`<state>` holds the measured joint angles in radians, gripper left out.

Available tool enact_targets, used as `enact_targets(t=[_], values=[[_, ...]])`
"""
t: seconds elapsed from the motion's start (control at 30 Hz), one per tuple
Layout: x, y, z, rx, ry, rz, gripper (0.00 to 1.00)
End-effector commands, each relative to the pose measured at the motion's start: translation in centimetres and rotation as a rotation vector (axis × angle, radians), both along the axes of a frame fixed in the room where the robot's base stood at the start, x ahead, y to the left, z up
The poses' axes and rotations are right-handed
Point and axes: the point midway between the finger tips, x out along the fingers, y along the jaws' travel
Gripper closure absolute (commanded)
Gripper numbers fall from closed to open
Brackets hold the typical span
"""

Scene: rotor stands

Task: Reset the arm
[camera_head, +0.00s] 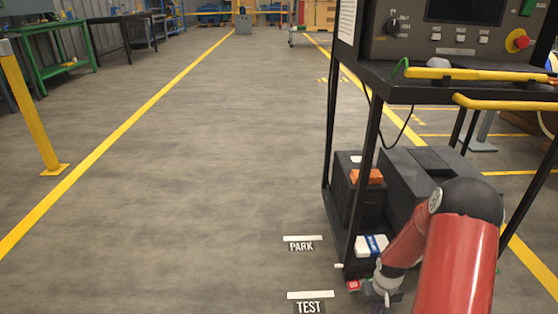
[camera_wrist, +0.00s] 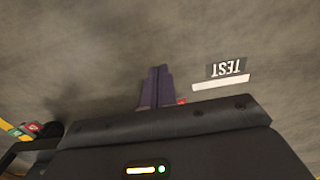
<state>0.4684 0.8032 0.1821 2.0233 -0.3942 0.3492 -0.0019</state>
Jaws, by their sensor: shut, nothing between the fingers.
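My red arm (camera_head: 458,265) reaches in from the lower right and bends down beside a black cart. My gripper (camera_wrist: 157,72) shows in the wrist view with its two purple fingers together and nothing between them. It points at the grey floor. In the head view my gripper (camera_head: 387,300) is low, near the cart's front foot and right of the TEST label (camera_head: 309,307); its tips are hard to make out there. The TEST label also shows upside down in the wrist view (camera_wrist: 226,69), right of the fingers.
The black cart (camera_head: 340,120) carries a control panel (camera_head: 455,35) with a red button. Dark boxes, an orange item (camera_head: 367,177) and a white-and-blue box (camera_head: 371,245) sit low in it. A PARK label (camera_head: 301,246) lies on the floor. A yellow post (camera_head: 32,110) stands left. The middle floor is clear.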

Motion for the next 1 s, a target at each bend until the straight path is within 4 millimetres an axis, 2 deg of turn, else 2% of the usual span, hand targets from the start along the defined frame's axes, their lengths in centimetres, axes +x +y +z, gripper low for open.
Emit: enact_targets(t=[0.03,0.33,0.57,0.67,0.77,0.9,1.0], values=[[0.2,0.1,1.1,-0.008,-0.008,0.002,1.00],[0.5,0.4,5.7,-0.043,-0.032,0.002,1.00],[0.5,1.2,12.0,-0.082,-0.072,0.001,1.00],[0.2,1.9,15.6,-0.102,-0.096,-0.001,1.00],[-0.5,2.9,20.3,-0.123,-0.133,-0.006,1.00],[-2.8,5.0,27.8,-0.142,-0.198,-0.019,1.00],[-5.1,6.6,32.5,-0.144,-0.249,-0.027,1.00]])
